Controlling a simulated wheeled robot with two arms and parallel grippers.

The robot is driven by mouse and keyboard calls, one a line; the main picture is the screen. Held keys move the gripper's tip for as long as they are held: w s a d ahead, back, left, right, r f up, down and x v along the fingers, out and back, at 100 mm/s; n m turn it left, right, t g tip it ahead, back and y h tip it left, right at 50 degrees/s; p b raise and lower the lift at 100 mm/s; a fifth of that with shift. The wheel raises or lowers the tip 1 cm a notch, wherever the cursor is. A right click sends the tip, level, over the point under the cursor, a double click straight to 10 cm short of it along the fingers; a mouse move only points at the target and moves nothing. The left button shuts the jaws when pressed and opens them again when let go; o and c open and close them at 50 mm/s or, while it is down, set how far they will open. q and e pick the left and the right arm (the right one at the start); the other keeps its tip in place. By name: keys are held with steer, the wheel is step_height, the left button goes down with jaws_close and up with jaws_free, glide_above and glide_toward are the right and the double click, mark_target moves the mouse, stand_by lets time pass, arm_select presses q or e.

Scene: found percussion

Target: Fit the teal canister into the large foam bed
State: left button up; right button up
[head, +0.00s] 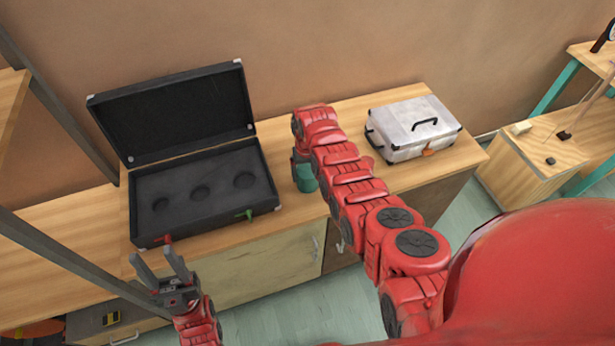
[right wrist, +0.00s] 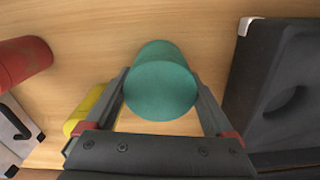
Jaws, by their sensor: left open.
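The teal canister (head: 306,180) stands on the wooden counter just right of the open black case, partly hidden by my right arm. In the right wrist view the canister (right wrist: 160,88) sits between the fingers of my right gripper (right wrist: 160,76), one along each side. I cannot tell whether they press on it. The large foam bed (head: 244,180) is the rightmost and looks empty. My left gripper (head: 163,265) is open and empty in front of the case.
The case lid (head: 175,112) stands open at the back. A silver case (head: 412,127) is at the right of the counter. In the right wrist view, a red cylinder (right wrist: 22,63) and a yellow object (right wrist: 82,112) stand left of the canister. Bare counter separates canister and black case.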

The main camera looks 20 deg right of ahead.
steer(key=c, duration=0.8)
steer(key=shift+r, duration=0.1)
